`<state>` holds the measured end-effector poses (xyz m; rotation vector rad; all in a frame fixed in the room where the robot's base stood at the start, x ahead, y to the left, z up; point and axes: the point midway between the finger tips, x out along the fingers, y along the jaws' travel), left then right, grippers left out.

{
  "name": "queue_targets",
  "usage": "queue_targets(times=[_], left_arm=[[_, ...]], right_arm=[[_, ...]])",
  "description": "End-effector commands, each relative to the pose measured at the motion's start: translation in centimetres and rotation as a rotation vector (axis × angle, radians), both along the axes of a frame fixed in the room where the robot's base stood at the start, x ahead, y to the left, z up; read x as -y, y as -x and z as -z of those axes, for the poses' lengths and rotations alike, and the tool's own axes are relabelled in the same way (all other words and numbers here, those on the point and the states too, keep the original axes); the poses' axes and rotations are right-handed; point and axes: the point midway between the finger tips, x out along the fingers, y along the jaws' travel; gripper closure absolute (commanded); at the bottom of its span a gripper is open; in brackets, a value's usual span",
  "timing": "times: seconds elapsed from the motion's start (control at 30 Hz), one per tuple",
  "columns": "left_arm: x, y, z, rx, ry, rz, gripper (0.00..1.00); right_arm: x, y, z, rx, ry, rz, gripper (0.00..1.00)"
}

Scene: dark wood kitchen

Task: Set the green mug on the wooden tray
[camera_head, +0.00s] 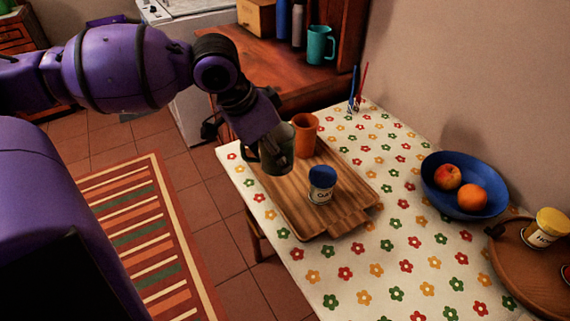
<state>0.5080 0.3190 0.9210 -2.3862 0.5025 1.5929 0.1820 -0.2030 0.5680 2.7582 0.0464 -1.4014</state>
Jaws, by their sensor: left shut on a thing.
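The dark green mug (278,155) is in the head view, above the far left part of the wooden tray (296,213). My left gripper (262,135) comes down over the mug from the upper left and is shut on it. The mug looks roughly upright. I cannot tell whether its base touches the tray. The tray lies on the flowered tablecloth, with a handle at its near right end. My right gripper is not in view.
An orange cup (305,134) stands close behind the mug. A blue-lidded jar (321,186) stands on the tray. A blue bowl (465,186) with fruit and a round wooden board (530,275) with a yellow-lidded jar are to the right. The tablecloth in front is clear.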

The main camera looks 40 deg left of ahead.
Motion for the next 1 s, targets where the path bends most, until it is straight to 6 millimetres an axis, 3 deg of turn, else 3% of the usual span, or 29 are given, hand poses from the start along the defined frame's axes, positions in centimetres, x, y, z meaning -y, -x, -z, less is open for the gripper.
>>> queue_targets(times=[0.23,0.4,0.77,1.0], left_arm=[[-3.0,-5.5,2.9,0.003,0.005,-0.003,0.8],[-4.4,-7.8,6.0,0.0,0.005,0.0,0.8],[-5.6,-9.8,8.7,0.001,0.001,0.001,0.8],[-5.7,-9.9,11.9,0.0,0.0,0.003,0.8]], right_arm=[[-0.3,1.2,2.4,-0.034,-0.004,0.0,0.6],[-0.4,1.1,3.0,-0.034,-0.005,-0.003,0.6],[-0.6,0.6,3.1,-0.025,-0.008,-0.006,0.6],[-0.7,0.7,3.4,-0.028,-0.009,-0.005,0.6]])
